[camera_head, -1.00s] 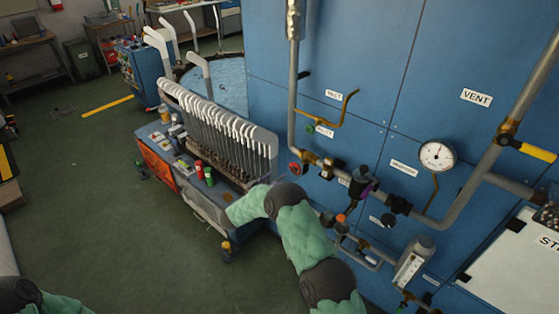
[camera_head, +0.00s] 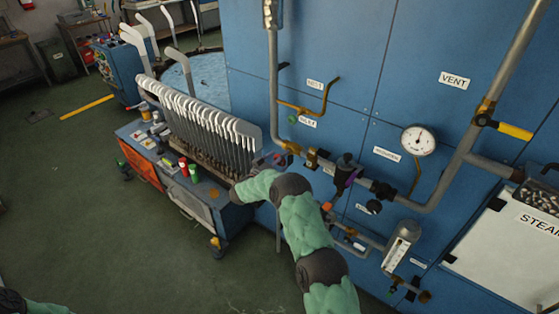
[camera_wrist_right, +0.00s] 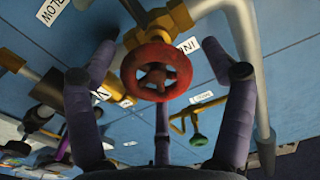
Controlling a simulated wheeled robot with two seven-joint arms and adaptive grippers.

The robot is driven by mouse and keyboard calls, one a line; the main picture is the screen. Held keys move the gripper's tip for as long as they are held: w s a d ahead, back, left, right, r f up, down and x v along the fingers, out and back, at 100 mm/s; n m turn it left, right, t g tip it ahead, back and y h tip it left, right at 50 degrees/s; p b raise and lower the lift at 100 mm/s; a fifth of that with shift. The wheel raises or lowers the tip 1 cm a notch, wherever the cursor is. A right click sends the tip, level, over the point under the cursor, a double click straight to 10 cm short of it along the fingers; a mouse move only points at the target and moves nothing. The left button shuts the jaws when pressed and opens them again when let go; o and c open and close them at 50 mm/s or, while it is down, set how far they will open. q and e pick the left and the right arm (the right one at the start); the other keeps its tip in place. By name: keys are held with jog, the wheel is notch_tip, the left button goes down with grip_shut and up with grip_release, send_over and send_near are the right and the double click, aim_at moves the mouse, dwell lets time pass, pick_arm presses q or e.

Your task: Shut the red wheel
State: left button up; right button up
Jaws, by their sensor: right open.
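The red wheel (camera_wrist_right: 157,72) is a small spoked handwheel on a brass valve. In the right wrist view it faces the camera, between the spread dark fingers of my right gripper (camera_wrist_right: 160,58). The gripper is open, and I see no finger closed on the wheel's rim. In the head view the red wheel (camera_head: 280,160) shows small at the left end of the brass fittings, low on the blue panel. My right arm reaches up to it and partly hides the gripper. My left gripper is out of view; only a bit of its arm shows at bottom left.
A grey pipe (camera_head: 273,80) runs down just beside the wheel. A green knob (camera_head: 292,119) sits above it. A gauge (camera_head: 418,140) and more fittings are to the right. A cart with a rack of white boards (camera_head: 205,120) stands close on the left.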

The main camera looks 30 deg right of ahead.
jog(key=c, duration=1.1)
jog(key=shift+r, duration=0.1)
